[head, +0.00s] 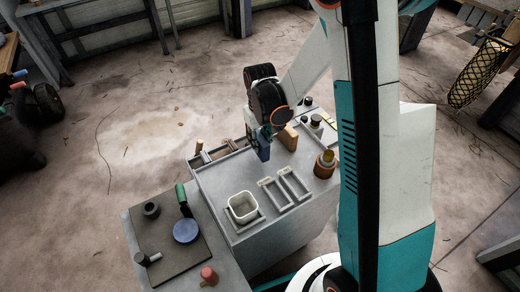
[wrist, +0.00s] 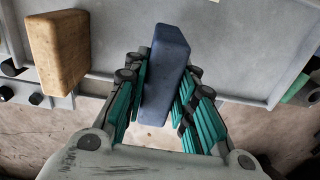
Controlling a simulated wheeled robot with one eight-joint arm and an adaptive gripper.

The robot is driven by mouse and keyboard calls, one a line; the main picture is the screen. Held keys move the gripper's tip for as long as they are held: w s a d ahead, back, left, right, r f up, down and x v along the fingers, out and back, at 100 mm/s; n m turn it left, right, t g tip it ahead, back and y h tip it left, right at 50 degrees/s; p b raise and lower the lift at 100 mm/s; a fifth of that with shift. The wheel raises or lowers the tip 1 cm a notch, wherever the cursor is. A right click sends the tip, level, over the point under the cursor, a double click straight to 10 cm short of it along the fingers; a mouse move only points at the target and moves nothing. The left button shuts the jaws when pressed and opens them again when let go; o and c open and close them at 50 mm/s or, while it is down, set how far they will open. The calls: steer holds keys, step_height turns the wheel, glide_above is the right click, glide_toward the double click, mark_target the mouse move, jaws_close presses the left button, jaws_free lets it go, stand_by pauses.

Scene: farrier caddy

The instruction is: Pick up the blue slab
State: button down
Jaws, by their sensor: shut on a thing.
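The blue slab (wrist: 166,72) stands out between the teal fingers of my gripper (wrist: 160,95) in the wrist view, with a finger against each side. In the head view the slab (head: 263,152) hangs under my gripper (head: 262,136) over the far part of the grey caddy top. I cannot tell whether its lower end touches the surface. The upper part of the slab is hidden by the gripper in the head view.
A tan block (wrist: 58,50) stands beside the slab, also seen in the head view (head: 288,138). A blue disc (head: 186,231) lies on a dark mat (head: 160,262).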

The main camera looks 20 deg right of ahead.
steer(key=shift+r+p, duration=1.25)
steer(key=shift+r, duration=0.85)
